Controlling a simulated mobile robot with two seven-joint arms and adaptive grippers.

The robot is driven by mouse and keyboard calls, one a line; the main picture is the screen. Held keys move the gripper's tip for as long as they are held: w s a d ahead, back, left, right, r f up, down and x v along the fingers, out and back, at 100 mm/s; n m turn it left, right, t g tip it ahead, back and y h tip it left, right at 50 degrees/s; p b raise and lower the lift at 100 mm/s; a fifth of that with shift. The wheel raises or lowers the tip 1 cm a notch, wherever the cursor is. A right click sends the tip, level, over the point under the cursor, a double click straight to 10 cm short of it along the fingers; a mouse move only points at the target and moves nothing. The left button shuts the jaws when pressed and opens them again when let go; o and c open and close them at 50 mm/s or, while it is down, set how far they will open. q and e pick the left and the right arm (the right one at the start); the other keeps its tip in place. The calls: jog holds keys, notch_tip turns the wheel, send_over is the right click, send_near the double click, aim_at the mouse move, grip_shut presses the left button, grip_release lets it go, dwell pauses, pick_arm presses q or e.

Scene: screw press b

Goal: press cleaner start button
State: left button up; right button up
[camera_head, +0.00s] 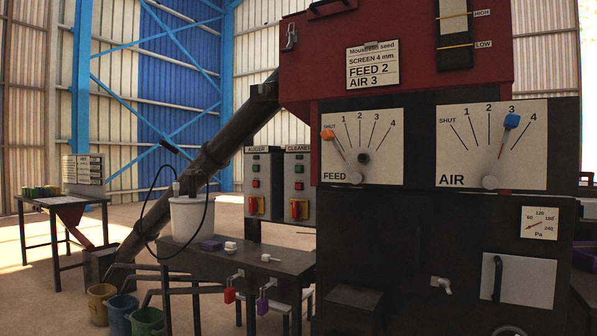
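The cleaner control panel (306,197) is a grey box labelled CLEANER, standing behind the small dark table and just left of the big machine. Its right edge lies close against the machine's outline. Small buttons show on its face: a green one (299,169) above a red one (299,185), both too small to see in detail. A red and yellow switch (299,209) sits below them. A similar auger panel (264,197) stands directly to its left. Neither of my grippers is in view.
The big red and black machine (400,235) fills the right side, with FEED (377,171) and AIR (506,169) dials. The dark table (225,262) holds a white bucket (192,218) in front of the panels. A slanted dark pipe (222,150) crosses behind. Buckets (118,312) stand lower left.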

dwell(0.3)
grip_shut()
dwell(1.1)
